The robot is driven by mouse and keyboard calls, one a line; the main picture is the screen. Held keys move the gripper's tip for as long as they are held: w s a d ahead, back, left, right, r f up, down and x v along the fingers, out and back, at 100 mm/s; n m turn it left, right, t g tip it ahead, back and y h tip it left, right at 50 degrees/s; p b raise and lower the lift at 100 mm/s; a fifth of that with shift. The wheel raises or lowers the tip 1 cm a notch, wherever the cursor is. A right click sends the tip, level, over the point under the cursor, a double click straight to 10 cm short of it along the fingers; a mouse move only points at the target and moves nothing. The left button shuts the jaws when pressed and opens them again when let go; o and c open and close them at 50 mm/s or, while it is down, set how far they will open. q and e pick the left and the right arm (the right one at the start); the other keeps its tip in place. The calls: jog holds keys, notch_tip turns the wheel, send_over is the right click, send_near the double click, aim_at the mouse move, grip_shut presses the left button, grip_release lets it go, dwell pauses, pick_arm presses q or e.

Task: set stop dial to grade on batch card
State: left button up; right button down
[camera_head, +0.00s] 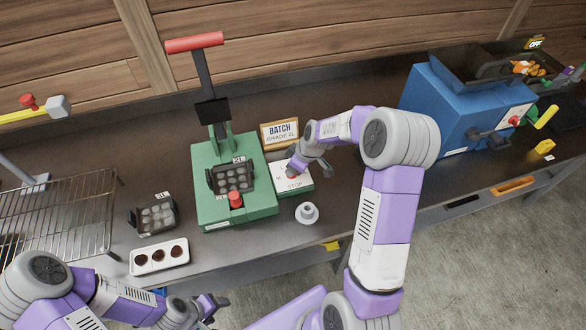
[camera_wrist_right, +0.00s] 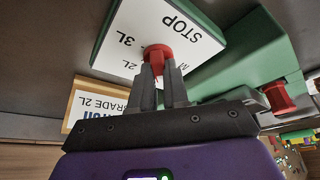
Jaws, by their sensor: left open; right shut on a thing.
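The batch card (camera_head: 281,133) stands behind the green press's right side and reads "BATCH GRADE 2L"; part of it shows in the right wrist view (camera_wrist_right: 88,108). The stop dial is a red knob (camera_wrist_right: 157,52) on a white plate (camera_head: 303,184) marked STOP, with M, 2L and 3L around the knob. My right gripper (camera_head: 294,173) is shut on the knob; its two fingers also show in the right wrist view (camera_wrist_right: 160,78). I cannot tell which mark the knob points to. My left gripper (camera_head: 216,306) is open and empty, low in front of the bench.
The green press (camera_head: 208,200) has a red-handled lever (camera_head: 195,42) and a mould marked 2L (camera_head: 232,178). A 3L mould (camera_head: 155,215), a white tray (camera_head: 142,267) with three brown chestnuts and a white cup (camera_head: 307,213) stand nearby. A wire rack (camera_head: 60,220) is left; a blue machine (camera_head: 440,110) is right.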

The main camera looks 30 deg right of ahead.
jog(key=m, duration=0.1)
jog(key=m+h, duration=0.1)
jog(key=shift+a+r+m+p, duration=0.15)
jog(key=shift+m+p, duration=0.25)
jog(key=m+h+p, duration=0.1)
jog(key=m+p, duration=0.1)
jog(key=shift+s+a+m+t, duration=0.1)
jog(key=shift+m+t, duration=0.2)
jog(key=shift+m, duration=0.1)
jog(key=m+h+p, duration=0.2)
jog(key=m+p, duration=0.3)
jog(key=shift+a+m+g+h+p, duration=0.1)
jog(key=shift+m+g+h+p, duration=0.25)
jog(key=shift+m+p, duration=0.65)
jog(key=shift+m+g+h+p, duration=0.15)
jog(key=shift+m+h+p, duration=0.45)
jog(key=shift+m, duration=0.7)
jog(key=c, duration=1.1)
grip_release()
